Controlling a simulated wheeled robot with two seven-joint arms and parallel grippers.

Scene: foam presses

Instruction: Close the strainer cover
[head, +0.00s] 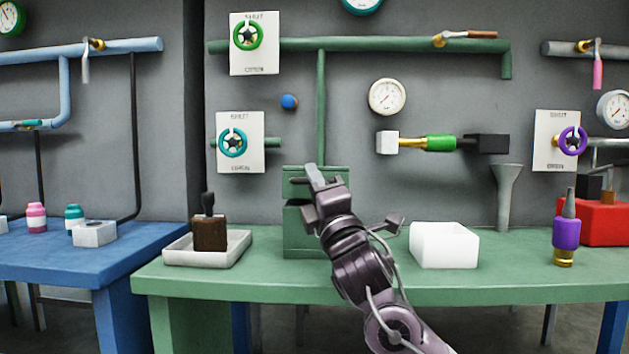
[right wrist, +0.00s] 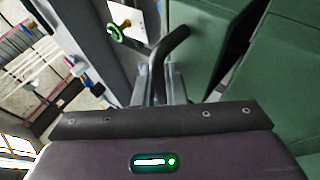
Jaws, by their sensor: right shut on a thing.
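The strainer is a green box (head: 297,238) on the green table, behind my right gripper. Its green cover (head: 298,173) stands raised at the top, with a dark gap below it. The cover also shows in the right wrist view (right wrist: 207,40), where a dark gap parts it from another green face at right. My right gripper (head: 316,182) is shut on a dark bent handle (right wrist: 168,46) at the cover. My arm hides part of the box's right side. My left gripper is out of view.
A pale tray (head: 240,247) with a brown block (head: 210,233) stands left of the strainer. A white bin (head: 444,246) stands to the right, near a grey funnel (head: 507,190). A green pipe (head: 321,110) runs down the wall behind. The table's front right is mostly clear.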

